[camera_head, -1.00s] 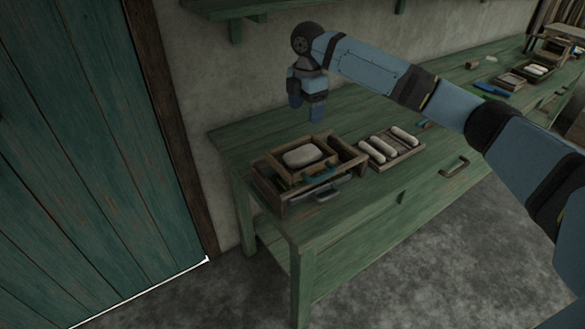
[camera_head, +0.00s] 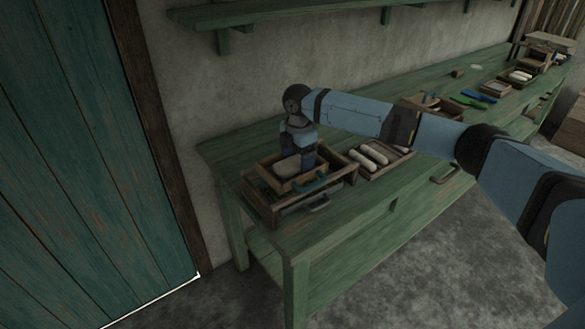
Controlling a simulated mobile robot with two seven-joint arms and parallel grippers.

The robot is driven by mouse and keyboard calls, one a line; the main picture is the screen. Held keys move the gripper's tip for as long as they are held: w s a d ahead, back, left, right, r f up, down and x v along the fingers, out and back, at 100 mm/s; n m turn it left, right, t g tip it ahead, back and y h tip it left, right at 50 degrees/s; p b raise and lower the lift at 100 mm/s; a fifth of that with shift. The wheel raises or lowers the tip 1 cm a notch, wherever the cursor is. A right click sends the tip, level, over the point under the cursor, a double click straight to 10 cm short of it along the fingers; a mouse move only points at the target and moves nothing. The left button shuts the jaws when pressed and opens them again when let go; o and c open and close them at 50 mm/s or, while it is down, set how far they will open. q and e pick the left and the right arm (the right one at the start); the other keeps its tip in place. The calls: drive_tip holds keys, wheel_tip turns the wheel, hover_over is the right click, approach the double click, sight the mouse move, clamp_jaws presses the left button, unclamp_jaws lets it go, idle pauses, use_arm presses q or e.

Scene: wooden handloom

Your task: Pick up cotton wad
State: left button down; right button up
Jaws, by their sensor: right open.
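A pale cotton wad (camera_head: 288,166) lies in the small wooden box at the left end of the green bench. My right gripper (camera_head: 301,166) is low over this box, at the right side of the wad. It is open, and its fingers hide part of the wad. I cannot tell whether a finger touches it. My left gripper is not in view.
The wooden box (camera_head: 262,205) also holds tools with teal and grey handles. To its right a wooden tray (camera_head: 377,172) holds several pale rolls. The green bench (camera_head: 345,215) has more trays farther right. A wall shelf (camera_head: 270,15) is above.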

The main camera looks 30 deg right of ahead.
drive_tip(key=shift+f, duration=0.85)
drive_tip(key=shift+r, duration=0.1)
drive_tip(key=c, duration=0.7)
drive_tip(key=shift+o, duration=0.2)
